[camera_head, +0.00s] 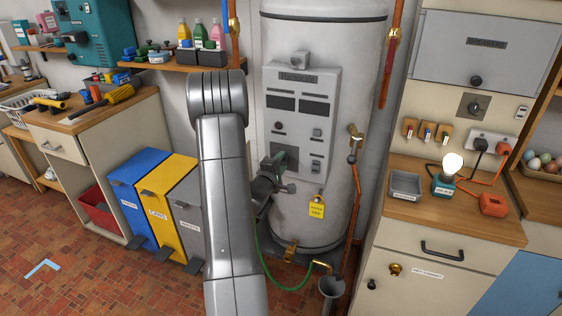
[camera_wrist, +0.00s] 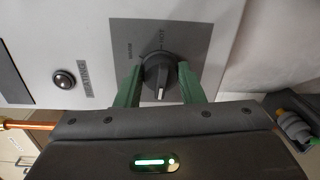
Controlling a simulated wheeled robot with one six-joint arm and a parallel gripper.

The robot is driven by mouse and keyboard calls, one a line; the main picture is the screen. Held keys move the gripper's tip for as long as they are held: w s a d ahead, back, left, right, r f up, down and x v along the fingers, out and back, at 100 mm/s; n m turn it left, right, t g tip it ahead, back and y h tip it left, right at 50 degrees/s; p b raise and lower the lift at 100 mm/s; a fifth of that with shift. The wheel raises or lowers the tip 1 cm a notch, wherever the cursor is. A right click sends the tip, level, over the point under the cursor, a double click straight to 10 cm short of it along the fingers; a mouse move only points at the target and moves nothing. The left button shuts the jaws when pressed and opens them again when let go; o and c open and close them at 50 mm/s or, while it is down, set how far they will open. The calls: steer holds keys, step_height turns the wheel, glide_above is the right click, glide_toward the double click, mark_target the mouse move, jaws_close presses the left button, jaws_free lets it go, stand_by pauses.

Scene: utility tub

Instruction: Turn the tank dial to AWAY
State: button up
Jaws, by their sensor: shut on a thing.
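The tank dial (camera_wrist: 158,70) is a round dark knob with a raised grip bar and a white pointer line on a grey plate in the wrist view. Small sideways labels above the knob seem to read WARM and HOT; no AWAY label is visible. My gripper (camera_head: 277,178) reaches the lower panel of the pale tank (camera_head: 325,35) in the head view. Its two green fingers stand on either side of the knob and are shut on it. The gripper body hides the lower part of the plate.
The tank's control panel (camera_head: 325,118) has other knobs and displays. A round button (camera_wrist: 64,79) sits left of the dial. A yellow tag (camera_head: 317,210), copper pipes and a green hose (camera_head: 275,262) are nearby. Bins (camera_head: 170,205) stand left, a counter (camera_head: 460,218) right.

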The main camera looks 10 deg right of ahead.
steer(key=shift+n, duration=0.5)
steer(key=o, duration=1)
steer(key=b+v, duration=0.1)
steer(key=v, duration=1.2)
steer(key=shift+s+a+b, duration=0.25)
steer(key=shift+s+b, duration=0.05)
steer(key=shift+b, duration=0.1)
steer(key=shift+f, duration=0.1)
